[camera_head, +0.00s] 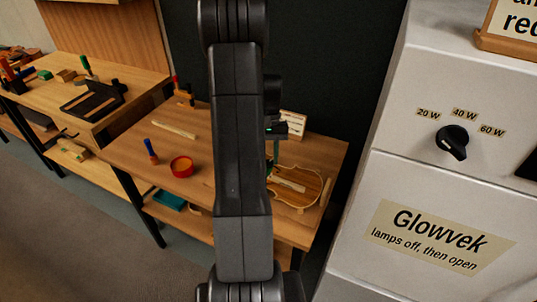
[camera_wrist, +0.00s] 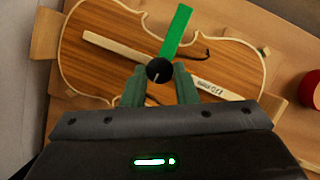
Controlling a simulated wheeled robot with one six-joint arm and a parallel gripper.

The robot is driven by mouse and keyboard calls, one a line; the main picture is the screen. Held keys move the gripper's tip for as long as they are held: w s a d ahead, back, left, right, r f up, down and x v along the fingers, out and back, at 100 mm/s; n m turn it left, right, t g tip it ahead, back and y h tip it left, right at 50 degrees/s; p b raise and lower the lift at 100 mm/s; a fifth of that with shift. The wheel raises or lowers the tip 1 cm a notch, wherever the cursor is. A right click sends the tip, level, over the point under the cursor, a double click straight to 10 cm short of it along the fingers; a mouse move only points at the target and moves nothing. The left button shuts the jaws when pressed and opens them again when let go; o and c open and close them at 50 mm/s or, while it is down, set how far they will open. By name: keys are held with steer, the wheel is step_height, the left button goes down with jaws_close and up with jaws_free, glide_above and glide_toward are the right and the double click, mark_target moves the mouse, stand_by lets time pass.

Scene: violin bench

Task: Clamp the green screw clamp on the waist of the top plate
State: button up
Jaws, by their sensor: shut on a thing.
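The wooden top plate (camera_wrist: 105,70) lies across the wrist view, with a pale edge and a dark f-hole. In the head view the top plate (camera_head: 312,179) lies at the right of the bench. My gripper (camera_wrist: 159,78) is shut on the green screw clamp (camera_wrist: 177,30), by its black knob end. The clamp's green bar runs from the knob toward the plate's far edge, over the narrower middle. I cannot tell whether the clamp touches the plate. In the head view my arm hides much of the gripper and part of the plate; a green part (camera_head: 276,150) shows.
A pale strip (camera_wrist: 115,48) with writing lies across the plate. Wooden blocks (camera_wrist: 46,33) sit by its edge. A red round container (camera_head: 181,166) and a blue-handled tool (camera_head: 151,150) stand left on the bench. A small sign (camera_head: 293,124) stands behind. A white cabinet (camera_head: 420,190) is at right.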

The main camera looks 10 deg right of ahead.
steer(key=shift+m, duration=0.3)
stand_by(0.4)
steer(key=o, duration=1)
steer(key=v, duration=0.7)
steer(key=b+v, duration=0.1)
steer(key=v, duration=0.5)
steer(key=shift+w+d+r, duration=0.1)
steer(key=shift+d+r, duration=0.15)
steer(key=shift+r, duration=0.1)
